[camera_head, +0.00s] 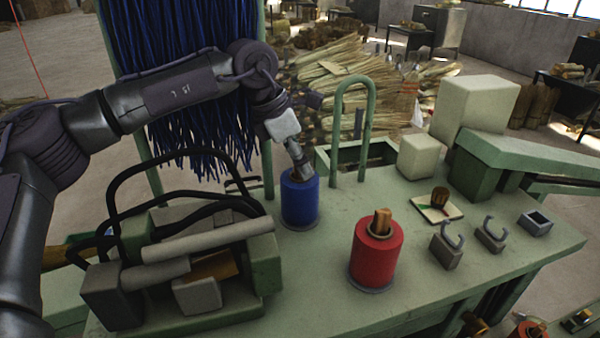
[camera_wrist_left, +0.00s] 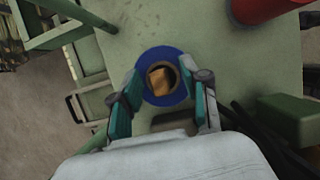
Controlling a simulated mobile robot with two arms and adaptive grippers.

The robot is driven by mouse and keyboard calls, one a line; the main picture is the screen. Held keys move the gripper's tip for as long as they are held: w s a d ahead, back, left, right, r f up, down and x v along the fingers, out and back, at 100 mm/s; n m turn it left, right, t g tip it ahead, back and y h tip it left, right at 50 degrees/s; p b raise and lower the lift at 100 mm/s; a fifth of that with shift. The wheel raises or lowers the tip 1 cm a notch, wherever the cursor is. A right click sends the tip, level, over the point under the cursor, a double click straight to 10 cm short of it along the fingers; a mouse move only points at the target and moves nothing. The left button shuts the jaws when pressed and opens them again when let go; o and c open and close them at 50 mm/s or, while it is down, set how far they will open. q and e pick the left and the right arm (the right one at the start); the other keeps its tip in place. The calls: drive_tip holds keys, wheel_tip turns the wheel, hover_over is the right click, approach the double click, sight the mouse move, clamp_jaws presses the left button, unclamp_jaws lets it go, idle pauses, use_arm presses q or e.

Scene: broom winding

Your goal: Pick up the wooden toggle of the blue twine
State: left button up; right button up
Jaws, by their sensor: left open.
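The blue twine spool (camera_head: 300,201) stands upright on the green bench, left of the red spool. My left gripper (camera_head: 301,172) is just above its top in the head view. In the left wrist view, the wooden toggle (camera_wrist_left: 160,80) sits in the middle of the blue twine (camera_wrist_left: 150,95), seen from above. The open fingers of my left gripper (camera_wrist_left: 162,103) lie to either side of the spool's near part. Whether they touch anything is unclear. In the head view the toggle is mostly hidden by the gripper. My right gripper is not in view.
A red twine spool (camera_head: 376,252) with its own wooden toggle (camera_head: 381,222) stands to the right. A green arch (camera_head: 338,130) rises behind the blue spool. A box-like machine with black cables (camera_head: 185,265) is close on the left. Small metal hooks (camera_head: 447,245) stand farther right.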

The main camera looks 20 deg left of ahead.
use_arm(q)
drive_tip(key=shift+w+f, duration=0.1)
clamp_jaws()
idle(0.3)
